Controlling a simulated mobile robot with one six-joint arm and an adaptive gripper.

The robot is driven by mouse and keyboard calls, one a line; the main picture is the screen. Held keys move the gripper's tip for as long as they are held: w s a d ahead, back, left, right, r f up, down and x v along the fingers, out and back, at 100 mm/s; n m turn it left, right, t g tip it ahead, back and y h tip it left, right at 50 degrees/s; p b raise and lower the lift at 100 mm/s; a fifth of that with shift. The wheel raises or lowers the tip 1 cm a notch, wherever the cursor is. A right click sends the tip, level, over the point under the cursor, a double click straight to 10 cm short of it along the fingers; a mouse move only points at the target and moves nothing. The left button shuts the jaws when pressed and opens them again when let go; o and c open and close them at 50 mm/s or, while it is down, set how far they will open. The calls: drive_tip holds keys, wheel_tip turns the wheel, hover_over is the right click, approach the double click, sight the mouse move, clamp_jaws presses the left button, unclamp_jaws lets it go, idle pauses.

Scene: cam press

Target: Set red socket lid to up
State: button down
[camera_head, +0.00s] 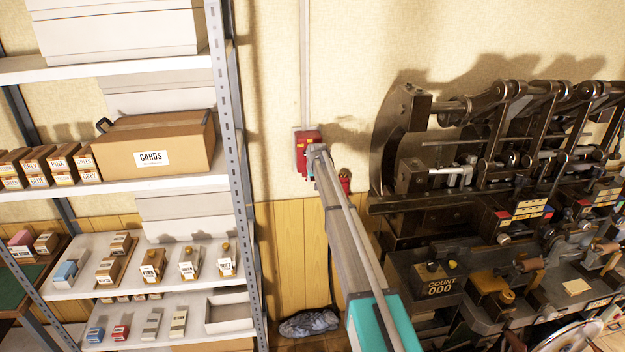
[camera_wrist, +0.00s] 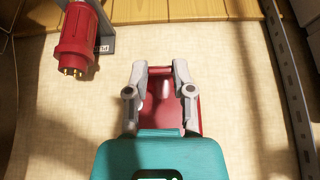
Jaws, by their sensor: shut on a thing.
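The red socket (camera_head: 304,138) is a small red box on the wall, at the lower end of a vertical conduit. In the wrist view, its red body (camera_wrist: 183,117) shows between and behind my fingers. My gripper (camera_wrist: 160,73) is shut on the red socket lid (camera_wrist: 159,90), with one grey finger on each side of it. In the head view, my arm reaches up to the socket and covers part of it. I cannot tell whether the lid is up or down.
A red plug (camera_wrist: 76,46) with brass pins sits in a grey wall holder beside the socket. A metal shelf post (camera_head: 238,150) stands to the left. A dark press machine (camera_head: 405,215) fills the right side. A grey crumpled cloth (camera_head: 308,324) lies on the floor below.

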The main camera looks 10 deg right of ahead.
drive_tip(key=shift+w, duration=0.3)
